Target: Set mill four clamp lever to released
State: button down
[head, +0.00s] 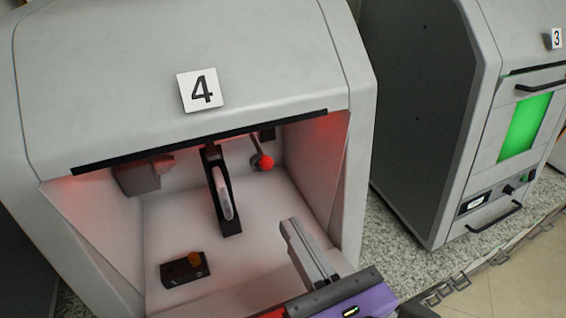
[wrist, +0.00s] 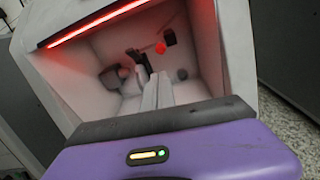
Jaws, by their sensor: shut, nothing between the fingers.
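Mill four (head: 190,62) has its front open, with a "4" plate above the opening. Inside, at the back right, a lever with a red ball knob (head: 264,163) hangs from a dark mount (head: 267,133). The fingers also show in the wrist view (wrist: 158,84), pointing into the chamber.
A black upright holder (head: 225,205) with a pale piece stands mid-chamber. A dark block with an orange knob (head: 185,268) sits at front left. A spindle-like part (head: 140,179) is at back left. Side walls bound the opening. Mill three (head: 490,150) stands right, lit green.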

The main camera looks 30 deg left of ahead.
aim_at(267, 164)
jog(key=x, duration=1)
jog(key=shift+w, duration=0.5)
notch_tip(267, 164, up, 2)
jog(key=g+h+p, duration=0.1)
jog(key=p, duration=0.3)
jog(key=shift+r, duration=0.65)
